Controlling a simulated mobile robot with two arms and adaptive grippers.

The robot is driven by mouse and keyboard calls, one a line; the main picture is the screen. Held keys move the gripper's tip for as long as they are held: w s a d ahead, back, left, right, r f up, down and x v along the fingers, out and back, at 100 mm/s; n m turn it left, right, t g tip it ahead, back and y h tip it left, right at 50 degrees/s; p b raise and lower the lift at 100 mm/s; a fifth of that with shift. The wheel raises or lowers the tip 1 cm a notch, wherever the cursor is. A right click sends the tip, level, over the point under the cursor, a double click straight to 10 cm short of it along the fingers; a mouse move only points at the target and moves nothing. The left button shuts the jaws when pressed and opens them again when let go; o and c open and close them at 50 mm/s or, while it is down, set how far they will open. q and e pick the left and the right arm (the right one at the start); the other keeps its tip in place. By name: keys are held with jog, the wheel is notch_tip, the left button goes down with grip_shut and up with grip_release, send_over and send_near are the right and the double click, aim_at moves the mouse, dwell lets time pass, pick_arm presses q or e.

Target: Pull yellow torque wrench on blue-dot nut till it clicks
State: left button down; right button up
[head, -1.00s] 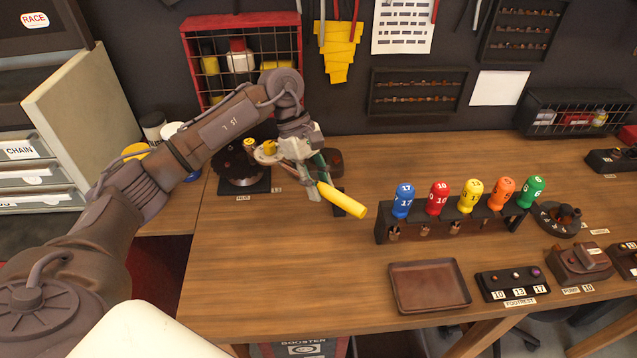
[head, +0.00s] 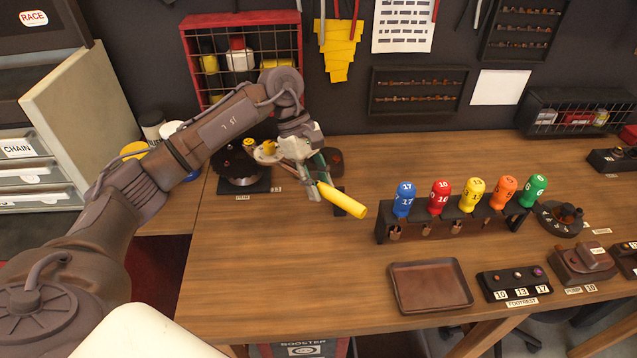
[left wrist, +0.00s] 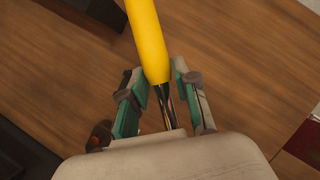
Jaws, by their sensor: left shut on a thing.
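The yellow torque wrench (head: 342,200) lies slanted above the back left part of the bench, its yellow handle pointing down and right. My left gripper (head: 315,188) is shut on it near the inner end of the handle. In the left wrist view the yellow handle (left wrist: 149,42) runs up out of the picture, and its metal shaft passes between the fingers of my left gripper (left wrist: 160,82). The wrench's head is hidden by the gripper. I cannot make out the blue-dot nut. My right gripper is not in view.
A rack (head: 455,226) of numbered coloured-handled tools stands right of the wrench. A brown tray (head: 430,307) and a footrest block (head: 514,284) lie in front. The front left of the bench (head: 280,270) is clear.

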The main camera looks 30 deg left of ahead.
pick_arm(q)
jog(key=shift+f+b, duration=0.3)
jog(key=shift+b, duration=0.7)
dwell(1.2)
jog(key=shift+s, duration=0.15)
dwell(0.3)
jog(key=shift+s+a+m+g+b, duration=0.25)
jog(key=shift+s+a+m+b, duration=0.15)
jog(key=shift+s, duration=0.4)
jog(key=shift+s+a+m+g+b, duration=0.25)
jog(key=shift+s+m+b, duration=0.25)
jog(key=shift+s, duration=0.35)
jog(key=shift+s+a+m+g+b, duration=0.2)
jog(key=shift+s+a+m+b, duration=0.25)
jog(key=shift+s, duration=0.35)
jog(key=shift+d, duration=0.1)
jog(key=s+a+m+b, duration=0.1)
jog(key=s, duration=0.1)
jog(key=s+a+m+g+y+b, duration=0.1)
jog(key=s+a+m+b, duration=0.1)
jog(key=shift+s, duration=0.2)
